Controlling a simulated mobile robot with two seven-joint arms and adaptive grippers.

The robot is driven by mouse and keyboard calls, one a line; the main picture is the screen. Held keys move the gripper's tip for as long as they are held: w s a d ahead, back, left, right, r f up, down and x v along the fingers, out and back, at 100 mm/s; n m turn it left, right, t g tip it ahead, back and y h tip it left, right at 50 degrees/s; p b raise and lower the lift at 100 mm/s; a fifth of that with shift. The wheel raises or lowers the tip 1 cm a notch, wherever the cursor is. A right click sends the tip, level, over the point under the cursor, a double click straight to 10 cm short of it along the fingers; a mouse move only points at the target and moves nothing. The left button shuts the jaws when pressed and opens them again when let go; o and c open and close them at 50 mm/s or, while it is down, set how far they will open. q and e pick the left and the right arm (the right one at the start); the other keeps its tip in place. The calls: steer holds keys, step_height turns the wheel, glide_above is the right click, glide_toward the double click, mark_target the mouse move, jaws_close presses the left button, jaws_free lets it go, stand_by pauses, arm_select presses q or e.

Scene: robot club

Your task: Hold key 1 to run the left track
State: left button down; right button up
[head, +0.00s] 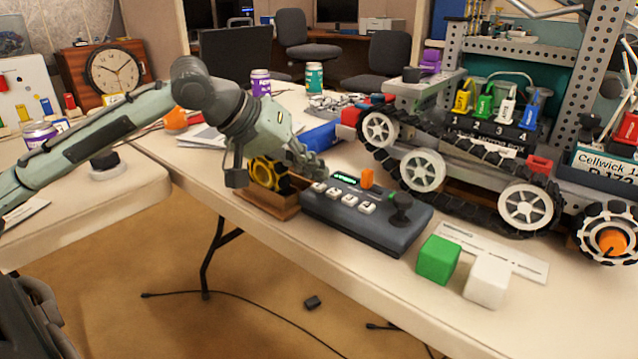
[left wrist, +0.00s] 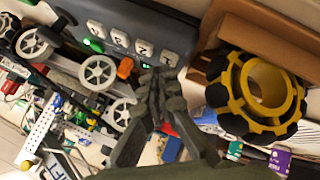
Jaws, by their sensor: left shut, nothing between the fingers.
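The dark control box (head: 375,229) lies on the table with a row of white keys, a lit green display (head: 344,176), an orange switch (head: 366,178) and a black knob. Key 1 (head: 319,187) looks like the leftmost key; in the left wrist view, key 1 (left wrist: 170,58) is beside my fingertips. My left gripper (head: 318,172) is shut and empty, just behind that key. I cannot tell whether it touches it. The tracked vehicle stands behind the box, with a black tread (head: 470,208) around white wheels (head: 422,170). My right gripper is not in view.
A yellow-and-black wheel (head: 265,173) sits in a wooden tray (head: 270,205) left of the box. A green cube (head: 438,260) and a white cube (head: 487,280) lie at the front right. A white card (head: 515,262) lies behind them.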

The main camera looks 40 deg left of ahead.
arm_select(q)
steer(key=shift+f, duration=0.5)
stand_by(1.3)
